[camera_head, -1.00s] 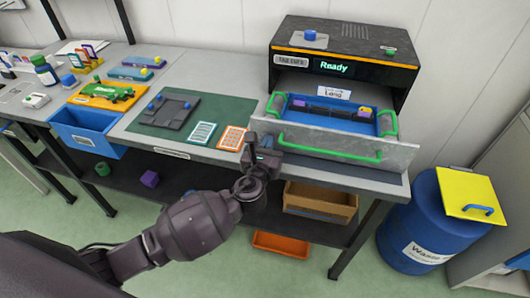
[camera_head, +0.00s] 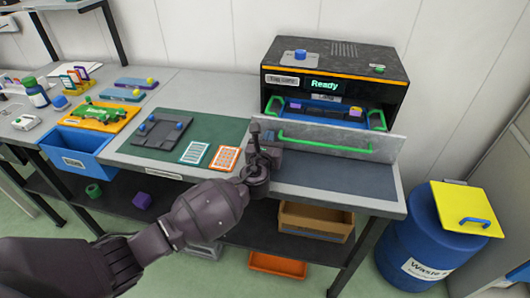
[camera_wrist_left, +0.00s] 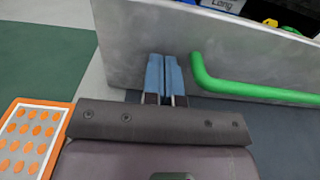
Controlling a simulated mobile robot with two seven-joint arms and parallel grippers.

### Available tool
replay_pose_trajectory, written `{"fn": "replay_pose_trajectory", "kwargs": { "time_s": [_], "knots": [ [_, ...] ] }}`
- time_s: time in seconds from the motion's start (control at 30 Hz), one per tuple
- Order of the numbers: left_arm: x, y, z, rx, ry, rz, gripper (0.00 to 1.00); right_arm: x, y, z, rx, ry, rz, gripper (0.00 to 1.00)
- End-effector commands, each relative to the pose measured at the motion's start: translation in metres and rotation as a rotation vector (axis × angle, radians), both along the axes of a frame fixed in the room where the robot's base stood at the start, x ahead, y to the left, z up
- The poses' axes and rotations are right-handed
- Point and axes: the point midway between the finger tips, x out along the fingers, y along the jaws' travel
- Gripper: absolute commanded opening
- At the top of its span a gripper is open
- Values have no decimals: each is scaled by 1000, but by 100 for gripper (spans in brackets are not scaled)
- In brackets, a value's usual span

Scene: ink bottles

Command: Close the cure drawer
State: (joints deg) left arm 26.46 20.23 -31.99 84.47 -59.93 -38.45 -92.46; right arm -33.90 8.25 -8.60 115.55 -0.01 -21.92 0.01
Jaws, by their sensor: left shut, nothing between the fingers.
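The cure drawer (camera_head: 350,144) has a grey front panel with a green handle (camera_head: 325,146). It stands partly out of the black cure unit (camera_head: 395,93), whose display reads "Ready". A blue tray (camera_head: 320,115) with small parts lies in the drawer. My left gripper (camera_head: 262,138) is at the left end of the drawer front. In the left wrist view its two blue fingers (camera_wrist_left: 164,75) are shut and empty, their tips at the grey panel (camera_wrist_left: 135,45), left of the green handle (camera_wrist_left: 250,92). Whether they press on it cannot be told. My right gripper is out of view.
A green mat (camera_head: 150,160) with a dark fixture and two cards lies left of my gripper. A blue bin (camera_head: 85,155) hangs at the bench front. A blue waste drum (camera_head: 425,245) stands at the right. The bench before the drawer is bare.

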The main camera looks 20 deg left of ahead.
Motion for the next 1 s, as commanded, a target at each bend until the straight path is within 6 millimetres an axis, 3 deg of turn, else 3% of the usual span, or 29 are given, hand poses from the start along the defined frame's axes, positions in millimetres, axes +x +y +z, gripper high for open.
{"fn": "replay_pose_trajectory", "kwargs": {
  "time_s": [0.1,0.3,1.0],
  "knots": [
    [21,1,-3,1,1,1,0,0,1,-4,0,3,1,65],
    [38,2,-1,-1,1,1,0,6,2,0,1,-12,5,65],
    [39,9,1,1,0,1,0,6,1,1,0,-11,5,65]
  ]
}}
